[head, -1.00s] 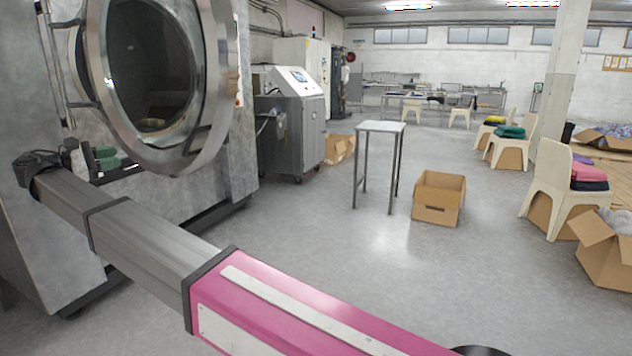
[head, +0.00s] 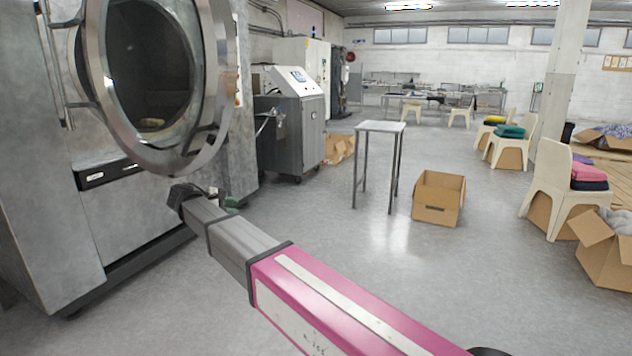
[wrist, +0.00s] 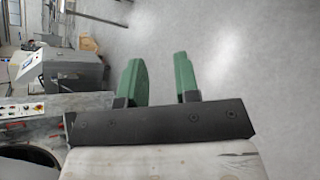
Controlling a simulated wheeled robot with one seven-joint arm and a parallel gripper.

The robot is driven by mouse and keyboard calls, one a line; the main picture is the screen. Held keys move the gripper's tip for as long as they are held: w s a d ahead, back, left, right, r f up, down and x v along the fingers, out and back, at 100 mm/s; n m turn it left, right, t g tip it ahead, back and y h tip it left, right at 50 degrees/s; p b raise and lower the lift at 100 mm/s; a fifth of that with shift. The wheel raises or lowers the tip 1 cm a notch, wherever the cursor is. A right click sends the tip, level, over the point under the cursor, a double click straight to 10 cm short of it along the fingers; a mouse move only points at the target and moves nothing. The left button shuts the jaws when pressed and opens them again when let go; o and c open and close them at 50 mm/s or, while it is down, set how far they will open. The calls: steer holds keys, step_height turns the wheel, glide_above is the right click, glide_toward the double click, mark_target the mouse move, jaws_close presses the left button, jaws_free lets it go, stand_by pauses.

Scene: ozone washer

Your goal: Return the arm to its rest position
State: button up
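My arm reaches from the bottom right of the head view, with a pink section and a grey section, toward the washer (head: 60,190) on the left. My gripper (head: 232,203) is at the arm's far end, mostly hidden behind the wrist, in front of the washer's lower right part. In the wrist view my gripper (wrist: 160,78) shows two green fingers standing apart with bare floor between them. It is open and empty. The washer's round glass door (head: 150,75) stands swung open above and left of the gripper.
A grey control cabinet (head: 295,125) stands beyond the washer. A small metal table (head: 381,127) and an open cardboard box (head: 438,213) stand mid-floor. Chairs with folded cloths (head: 588,172) and another box (head: 608,262) are at right. The floor between is clear.

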steer(key=s+d+f+m+g+y, duration=0.1)
steer(key=d+f+m+g, duration=0.1)
steer(key=d+f, duration=0.55)
steer(key=d+f+m+g+y, duration=0.15)
steer(key=d+f, duration=0.35)
steer(key=d, duration=0.6)
steer(key=s+d+f+m+g+y, duration=0.1)
steer(key=d+f+m+g, duration=0.15)
steer(key=d+f, duration=0.55)
steer(key=s+d+f+m+g+y, duration=0.1)
steer(key=s+d+f+m+y, duration=0.2)
steer(key=s+d, duration=0.4)
steer(key=s+d+f+m+y, duration=0.3)
steer(key=s+d+f+m, duration=0.3)
steer(key=d, duration=0.8)
steer(key=shift+s+m+g+y, duration=0.4)
steer(key=shift+s+m, duration=0.3)
steer(key=shift+s, duration=0.15)
